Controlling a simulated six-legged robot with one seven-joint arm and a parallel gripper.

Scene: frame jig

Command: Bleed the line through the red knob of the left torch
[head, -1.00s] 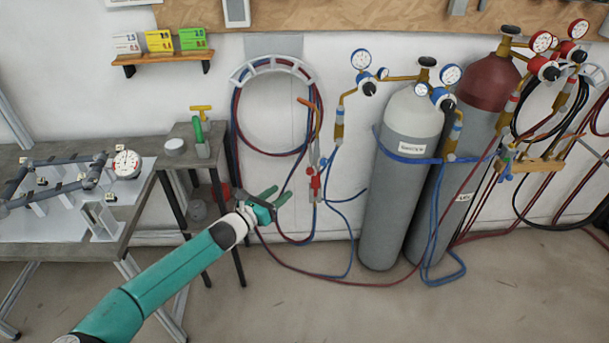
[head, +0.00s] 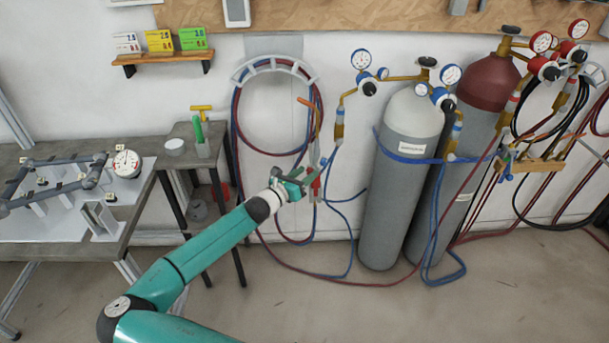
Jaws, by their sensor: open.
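The left torch (head: 313,155) hangs on the wall below a hose hanger, its orange-brown tip up and its grey body lower down. Its red knob (head: 316,187) shows at the lower end, partly hidden by my gripper. My gripper (head: 305,177) is open, with green and dark fingers pointing right, just left of and in front of the red knob. Nothing is seen between the fingers. I cannot tell whether a finger touches the knob or the torch.
Red and blue hoses (head: 236,125) loop over the hanger (head: 275,66) and trail to the floor. A grey cylinder (head: 392,200) and a red-topped cylinder (head: 488,85) stand to the right. A small stand (head: 228,185) and a workbench (head: 130,218) are to the left.

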